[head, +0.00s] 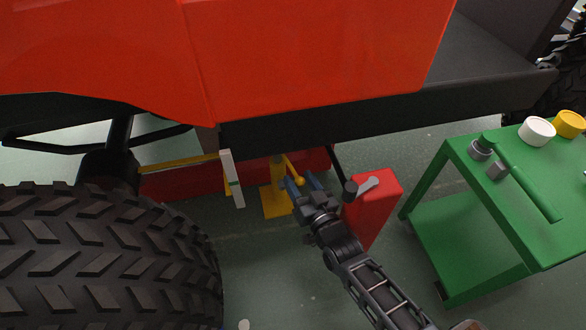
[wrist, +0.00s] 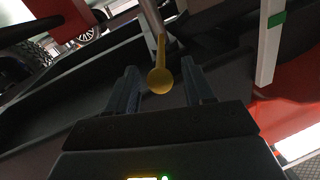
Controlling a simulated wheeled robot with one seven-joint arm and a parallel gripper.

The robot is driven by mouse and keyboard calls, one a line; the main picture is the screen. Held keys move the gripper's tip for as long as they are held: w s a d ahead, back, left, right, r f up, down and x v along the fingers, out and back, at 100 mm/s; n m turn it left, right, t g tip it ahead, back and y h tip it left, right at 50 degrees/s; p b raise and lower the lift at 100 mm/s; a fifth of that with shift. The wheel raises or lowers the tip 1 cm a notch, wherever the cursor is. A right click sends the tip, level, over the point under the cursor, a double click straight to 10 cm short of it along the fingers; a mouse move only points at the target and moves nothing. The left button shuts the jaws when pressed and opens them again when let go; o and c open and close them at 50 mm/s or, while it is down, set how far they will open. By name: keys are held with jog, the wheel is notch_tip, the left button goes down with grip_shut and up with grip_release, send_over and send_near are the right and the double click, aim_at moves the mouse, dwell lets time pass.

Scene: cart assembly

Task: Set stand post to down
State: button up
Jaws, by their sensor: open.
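The yellow stand post (head: 278,178) stands upright on a square yellow base (head: 275,203) under the red vehicle body in the head view. A yellow lever with a round knob (head: 300,181) sticks out from the post to the right. My gripper (head: 300,188) is open beside the knob in the head view. In the wrist view the yellow knob (wrist: 160,79) lies between the two fingers of my gripper (wrist: 165,82), with a gap on both sides. The upper part of the post is hidden under the vehicle body.
A white post with a green band (head: 232,179) hangs at left of the stand, near a large black tire (head: 100,260). A red box with a grey handle (head: 372,208) stands close at right. A green cart (head: 465,250) is further right.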

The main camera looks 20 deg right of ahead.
jog(key=shift+w, duration=0.3)
jog(key=shift+c, duration=0.2)
grip_shut()
